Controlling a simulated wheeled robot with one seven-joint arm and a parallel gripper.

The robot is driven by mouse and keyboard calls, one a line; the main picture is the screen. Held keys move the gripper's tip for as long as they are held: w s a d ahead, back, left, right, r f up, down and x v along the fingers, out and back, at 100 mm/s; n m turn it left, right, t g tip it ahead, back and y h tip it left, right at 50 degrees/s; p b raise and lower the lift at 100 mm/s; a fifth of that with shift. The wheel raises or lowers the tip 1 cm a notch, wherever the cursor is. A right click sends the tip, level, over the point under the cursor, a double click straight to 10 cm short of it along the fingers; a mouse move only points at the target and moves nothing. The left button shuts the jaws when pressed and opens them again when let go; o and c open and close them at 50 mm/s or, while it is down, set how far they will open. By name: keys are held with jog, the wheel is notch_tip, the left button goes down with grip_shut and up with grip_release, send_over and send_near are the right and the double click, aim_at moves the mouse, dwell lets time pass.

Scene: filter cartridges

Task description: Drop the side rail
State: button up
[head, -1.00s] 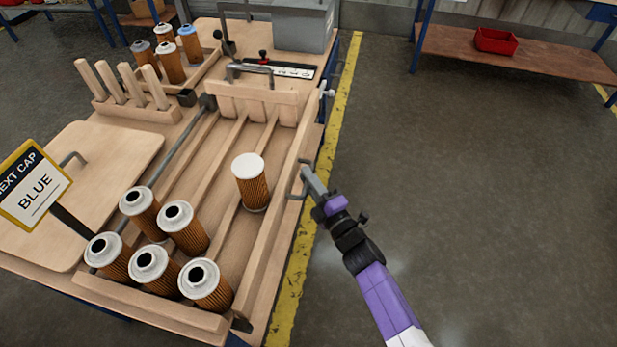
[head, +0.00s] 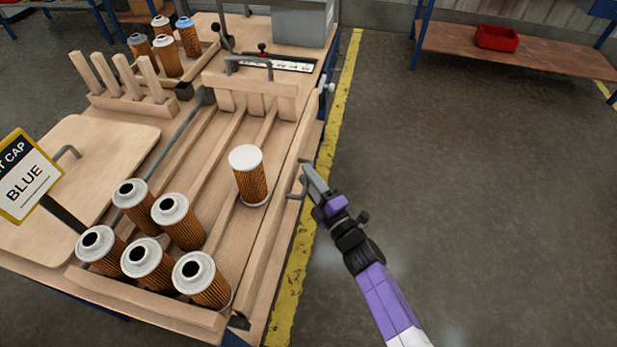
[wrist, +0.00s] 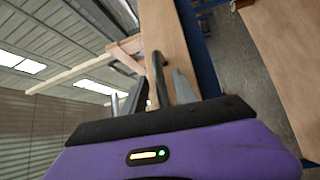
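The side rail (head: 277,205) is a long wooden board standing up along the right edge of the wooden rack. A grey bar handle (head: 302,181) sticks out from its outer face. My gripper (head: 308,170) is at this handle, on the aisle side of the rail. In the wrist view the dark handle (wrist: 158,75) passes between my two grey fingers (wrist: 160,92). The fingers stand apart, with a gap showing beside the handle. Whether a finger touches it is hard to tell. A silver knob (head: 327,88) sits at the rail's far end.
A white-capped filter (head: 249,180) stands in the rack near the rail. Several uncapped filters (head: 180,222) stand at the near end. A sign reading BLUE (head: 27,180) is at left. The floor (head: 470,200) to the right is clear.

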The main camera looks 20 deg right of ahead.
jog(key=s+d+f, duration=0.1)
jog(key=s, duration=0.6)
jog(key=shift+s, duration=0.3)
jog(key=shift+d+f, duration=0.1)
jog(key=s+r+m+g+h+p, duration=0.1)
jog(key=s+r+m, duration=0.5)
jog(key=s, duration=0.6)
jog(key=s+a+r+m+g+h+p, duration=0.1)
jog(key=s+r+m, duration=0.5)
jog(key=s, duration=0.6)
jog(key=s+r+m+g+p, duration=0.2)
jog(key=s+r+m+p, duration=0.2)
jog(key=s, duration=0.8)
jog(key=shift+s+a+r+m+g+h, duration=0.3)
jog(key=shift+r+m, duration=0.8)
jog(key=shift+r, duration=1)
